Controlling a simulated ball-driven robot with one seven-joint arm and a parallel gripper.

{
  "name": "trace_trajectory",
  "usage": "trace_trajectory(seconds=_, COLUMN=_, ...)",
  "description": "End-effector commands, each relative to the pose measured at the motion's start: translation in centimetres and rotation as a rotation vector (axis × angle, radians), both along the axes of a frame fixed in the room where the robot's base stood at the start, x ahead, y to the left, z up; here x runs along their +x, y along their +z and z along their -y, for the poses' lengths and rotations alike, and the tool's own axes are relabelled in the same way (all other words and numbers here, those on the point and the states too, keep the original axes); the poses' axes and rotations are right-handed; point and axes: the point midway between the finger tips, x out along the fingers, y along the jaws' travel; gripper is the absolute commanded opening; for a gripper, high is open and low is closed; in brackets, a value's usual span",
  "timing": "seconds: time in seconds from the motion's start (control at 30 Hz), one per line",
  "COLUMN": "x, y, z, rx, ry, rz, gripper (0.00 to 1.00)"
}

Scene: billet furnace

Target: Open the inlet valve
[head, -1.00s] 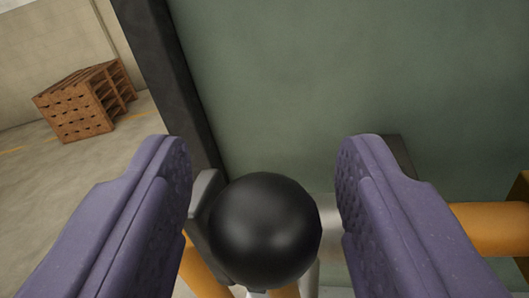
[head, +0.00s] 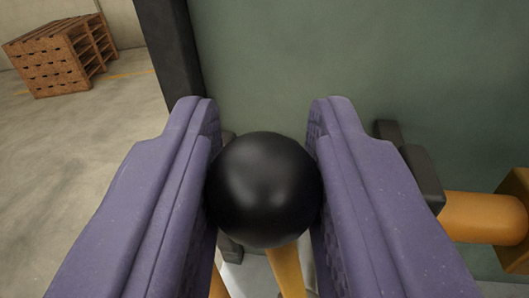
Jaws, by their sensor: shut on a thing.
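A glossy black ball knob (head: 263,188) sits in the middle of the head view, on what looks like the inlet valve's handle. My gripper (head: 264,150), with two purple textured fingers, is shut on the knob, one finger touching each side. Below the knob an orange-yellow pipe or bar (head: 286,270) shows between the fingers. The valve body and the handle's lever are mostly hidden behind the knob and fingers, so I cannot tell the handle's position.
A grey-green panel (head: 360,70) with a dark frame post (head: 172,50) stands behind the knob. An orange pipe (head: 478,217) and a dark bracket (head: 412,165) lie to the right. A wooden pallet stack (head: 62,55) stands far left on open concrete floor (head: 80,150).

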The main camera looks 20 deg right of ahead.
Motion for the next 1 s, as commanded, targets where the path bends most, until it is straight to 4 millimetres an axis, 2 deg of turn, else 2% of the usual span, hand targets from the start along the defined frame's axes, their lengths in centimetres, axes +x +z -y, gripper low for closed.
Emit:
trace_trajectory(seconds=0.03, x=0.0, y=0.0, z=0.0, rx=-0.001, ry=0.001, rz=0.002, gripper=0.0)
trace_trajectory(seconds=0.07, x=0.0, y=0.0, z=0.0, rx=-0.001, ry=0.0, rz=0.002, gripper=0.33)
trace_trajectory(seconds=0.1, x=0.0, y=0.0, z=0.0, rx=-0.001, ry=0.001, rz=0.002, gripper=0.42)
trace_trajectory(seconds=0.17, x=0.0, y=0.0, z=0.0, rx=-0.001, ry=0.001, rz=0.002, gripper=0.54)
trace_trajectory(seconds=0.43, x=0.0, y=0.0, z=0.0, rx=0.0, ry=0.0, rz=0.001, gripper=0.54)
trace_trajectory(seconds=0.53, x=-0.7, y=0.1, z=-0.3, rx=0.001, ry=0.001, rz=0.0, gripper=0.54)
trace_trajectory(seconds=0.8, x=-5.1, y=0.2, z=-2.5, rx=0.0, ry=0.003, rz=-0.001, gripper=0.54)
trace_trajectory(seconds=1.0, x=-6.9, y=0.2, z=-3.3, rx=0.0, ry=0.001, rz=0.001, gripper=0.54)
